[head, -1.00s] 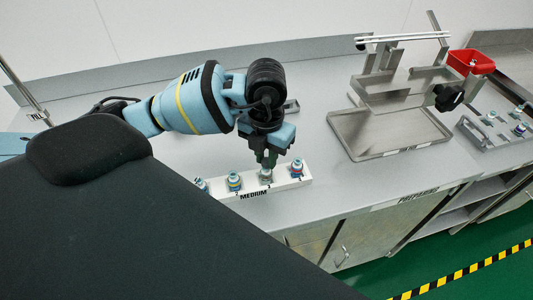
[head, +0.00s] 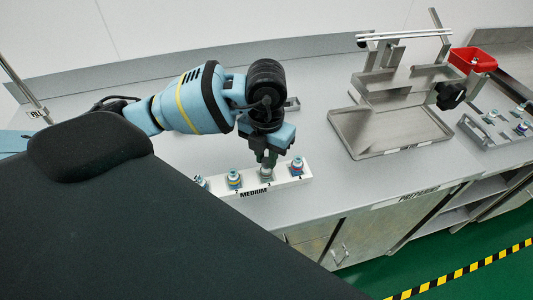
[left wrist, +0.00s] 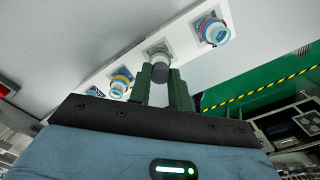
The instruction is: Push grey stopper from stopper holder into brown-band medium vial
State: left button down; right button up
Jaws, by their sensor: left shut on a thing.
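My left gripper (head: 266,160) points down over the white rack marked MEDIUM (head: 248,188). My right gripper is not in view.
Neighbouring capped vials stand close on both sides, one with yellow and blue bands (head: 234,180) and one with a pale blue cap (head: 297,167). A steel tray stand (head: 390,143), a red bin (head: 473,60) and another vial rack (head: 500,133) are to the right. The bench between is clear.

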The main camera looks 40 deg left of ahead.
pick_arm(q)
jog(key=c, duration=1.2)
grip_release()
jog(key=shift+r, duration=0.15)
notch_tip(320, 180, up, 8)
jog(key=shift+f, duration=0.2)
